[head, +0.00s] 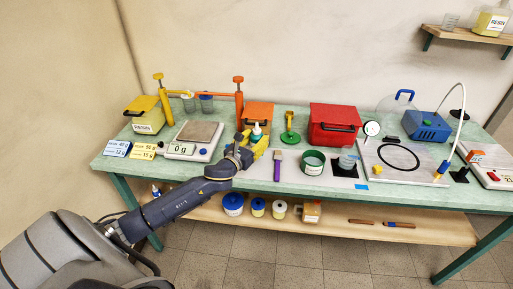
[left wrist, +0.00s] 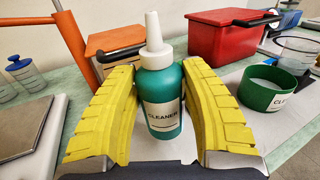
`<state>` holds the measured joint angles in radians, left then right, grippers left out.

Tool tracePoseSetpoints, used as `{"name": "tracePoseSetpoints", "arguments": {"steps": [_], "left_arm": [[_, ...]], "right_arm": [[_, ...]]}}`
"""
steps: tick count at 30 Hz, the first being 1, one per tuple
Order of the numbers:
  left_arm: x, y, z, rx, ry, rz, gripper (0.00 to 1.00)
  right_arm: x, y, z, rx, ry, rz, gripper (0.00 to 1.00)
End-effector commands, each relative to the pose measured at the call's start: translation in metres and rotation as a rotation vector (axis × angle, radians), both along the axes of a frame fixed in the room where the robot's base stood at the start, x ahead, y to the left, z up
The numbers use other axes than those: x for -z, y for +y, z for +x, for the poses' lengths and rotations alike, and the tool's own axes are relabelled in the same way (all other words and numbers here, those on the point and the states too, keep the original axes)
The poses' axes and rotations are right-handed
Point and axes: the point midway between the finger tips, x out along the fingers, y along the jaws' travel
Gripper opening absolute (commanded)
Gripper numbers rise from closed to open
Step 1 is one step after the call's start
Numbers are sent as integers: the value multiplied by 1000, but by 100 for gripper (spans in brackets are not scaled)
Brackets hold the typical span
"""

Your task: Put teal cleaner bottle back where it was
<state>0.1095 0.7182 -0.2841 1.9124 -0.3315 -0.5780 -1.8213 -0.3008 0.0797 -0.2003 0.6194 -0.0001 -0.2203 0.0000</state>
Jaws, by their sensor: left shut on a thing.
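The teal cleaner bottle (head: 257,134) has a white nozzle cap and a white CLEANER label. It stands upright between the yellow fingers of my left gripper (head: 251,145), over the left middle of the green bench. In the left wrist view the cleaner bottle (left wrist: 161,97) is centred between the two fingers of the left gripper (left wrist: 162,120), which is shut on it. My right gripper is not in view.
An orange box (head: 258,114) stands behind the bottle. The scale (head: 193,142) is to the left. A purple-handled brush (head: 277,166), a green CLEANER-side cup (head: 313,163) and a red toolbox (head: 335,122) are to the right. The bench's front edge lies below the gripper.

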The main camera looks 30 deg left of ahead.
Motion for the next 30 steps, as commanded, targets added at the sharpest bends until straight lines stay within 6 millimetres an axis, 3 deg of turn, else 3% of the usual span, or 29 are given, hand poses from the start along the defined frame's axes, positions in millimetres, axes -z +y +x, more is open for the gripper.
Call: {"name": "tracePoseSetpoints", "arguments": {"steps": [13, 28, 29, 30], "left_arm": [[38, 0, 0, -1, 1, 0, 0], [44, 0, 0, -1, 1, 0, 0], [44, 0, 0, -1, 1, 0, 48], [44, 0, 0, 0, 1, 0, 53]], "right_arm": [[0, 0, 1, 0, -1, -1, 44], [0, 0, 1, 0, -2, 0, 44], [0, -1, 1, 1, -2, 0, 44], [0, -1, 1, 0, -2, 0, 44]]}}
